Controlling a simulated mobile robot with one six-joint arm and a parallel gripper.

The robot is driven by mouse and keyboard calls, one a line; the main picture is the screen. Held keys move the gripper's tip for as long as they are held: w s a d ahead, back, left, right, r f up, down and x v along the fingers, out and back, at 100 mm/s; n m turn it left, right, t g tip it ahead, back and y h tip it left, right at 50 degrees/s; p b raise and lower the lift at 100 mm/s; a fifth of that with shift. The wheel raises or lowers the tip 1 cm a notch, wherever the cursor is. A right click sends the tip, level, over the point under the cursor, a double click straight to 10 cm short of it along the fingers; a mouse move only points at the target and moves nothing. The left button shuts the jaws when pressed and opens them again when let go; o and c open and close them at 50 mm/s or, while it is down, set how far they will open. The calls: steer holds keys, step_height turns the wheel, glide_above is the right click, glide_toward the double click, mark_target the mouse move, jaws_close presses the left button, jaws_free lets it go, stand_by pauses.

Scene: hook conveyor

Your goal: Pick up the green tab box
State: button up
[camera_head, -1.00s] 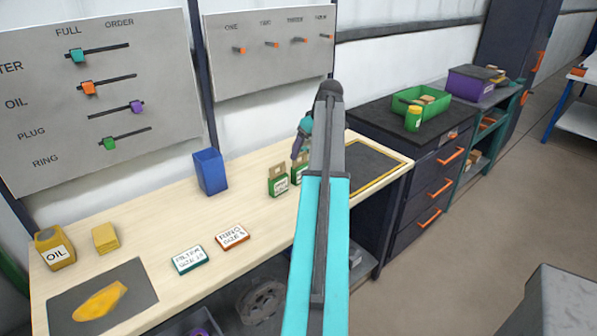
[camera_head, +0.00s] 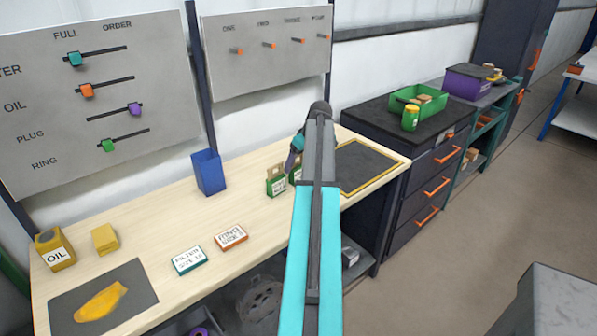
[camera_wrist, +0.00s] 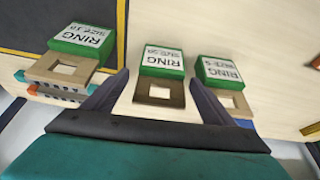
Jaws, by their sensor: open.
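Three green tab boxes labelled RING show in the wrist view: a left one (camera_wrist: 82,40), a middle one (camera_wrist: 162,62) and a right one (camera_wrist: 220,72), each with a tan holed tab. My gripper (camera_wrist: 156,92) is open, with one finger on each side of the middle box's tab. I cannot tell whether the fingers touch it. In the head view one green tab box (camera_head: 276,183) stands on the bench and a second (camera_head: 295,174) is partly hidden behind my arm. The gripper there is mostly hidden by the arm.
A dark framed mat (camera_head: 365,167) lies right of the arm. Wall boards stand behind.

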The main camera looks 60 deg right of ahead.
mark_target(295, 171)
steer(key=shift+w+f, duration=0.15)
steer(key=shift+f, duration=0.35)
steer(key=shift+p+x, duration=1.15)
steer(key=shift+x, duration=1.45)
steer(key=shift+c, duration=0.3)
steer(key=c, duration=1.1)
